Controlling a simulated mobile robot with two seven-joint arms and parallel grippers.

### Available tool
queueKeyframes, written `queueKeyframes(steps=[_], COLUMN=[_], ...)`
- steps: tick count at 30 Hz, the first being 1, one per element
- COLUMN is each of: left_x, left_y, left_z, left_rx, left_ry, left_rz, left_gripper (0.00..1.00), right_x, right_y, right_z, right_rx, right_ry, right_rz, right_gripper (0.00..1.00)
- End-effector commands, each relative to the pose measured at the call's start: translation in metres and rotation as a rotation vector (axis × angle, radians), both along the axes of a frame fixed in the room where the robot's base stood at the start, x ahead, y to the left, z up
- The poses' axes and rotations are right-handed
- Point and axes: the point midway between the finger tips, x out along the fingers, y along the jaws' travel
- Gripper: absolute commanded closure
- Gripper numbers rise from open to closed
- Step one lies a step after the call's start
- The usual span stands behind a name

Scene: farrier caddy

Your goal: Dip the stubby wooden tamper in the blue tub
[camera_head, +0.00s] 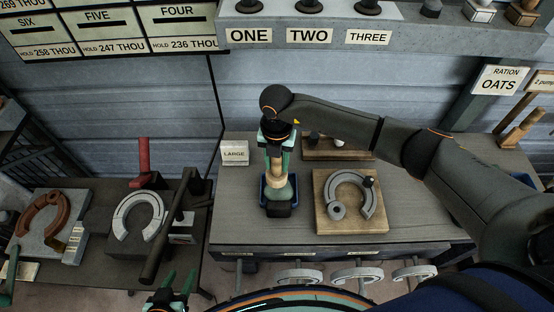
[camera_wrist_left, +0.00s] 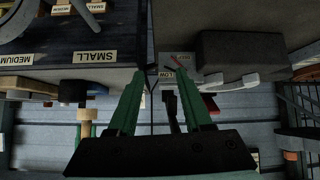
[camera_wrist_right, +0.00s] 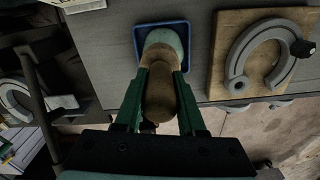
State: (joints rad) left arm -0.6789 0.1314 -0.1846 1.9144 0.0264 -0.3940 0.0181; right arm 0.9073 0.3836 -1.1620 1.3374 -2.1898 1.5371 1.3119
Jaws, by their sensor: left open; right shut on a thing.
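My right gripper (camera_head: 276,150) is shut on the stubby wooden tamper (camera_head: 275,174) and holds it upright over the worktop. The tamper has a tan wooden body and a pale green end; it also shows in the right wrist view (camera_wrist_right: 160,93). The blue tub (camera_head: 264,196) is around the green end, and its rim shows in the right wrist view (camera_wrist_right: 139,29). I cannot tell whether the end touches the tub's bottom. My left gripper (camera_head: 172,287) is open and empty low in the head view, away from the tub.
A wooden board (camera_head: 322,221) with a grey horseshoe (camera_head: 367,196) lies right of the tub. A "LARGE" label (camera_head: 234,153) stands to its left. A second bench on the left holds more horseshoes (camera_head: 138,208) and a dark-handled tool (camera_head: 165,235). Grey rings (camera_head: 299,275) hang at the front edge.

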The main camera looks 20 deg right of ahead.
Motion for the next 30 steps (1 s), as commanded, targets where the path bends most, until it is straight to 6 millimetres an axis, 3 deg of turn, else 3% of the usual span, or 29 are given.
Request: queueKeyframes(steps=[11, 26, 30], left_x=[0.0, 0.0, -0.001], left_y=[0.0, 0.0, 0.001], left_z=[-0.006, -0.049, -0.046], left_rx=[0.001, 0.001, 0.001], left_ry=[0.0, 0.0, 0.003], left_rz=[0.001, 0.001, 0.001], left_gripper=[0.5, 0.5, 0.5], right_x=[0.0, 0.0, 0.0], right_y=[0.0, 0.0, 0.0], right_z=[-0.006, -0.06, -0.056], right_rx=[0.001, 0.001, 0.0], right_ry=[0.0, 0.0, -0.001], right_rz=[0.0, 0.0, 0.0], right_gripper=[1.0, 1.0, 1.0])
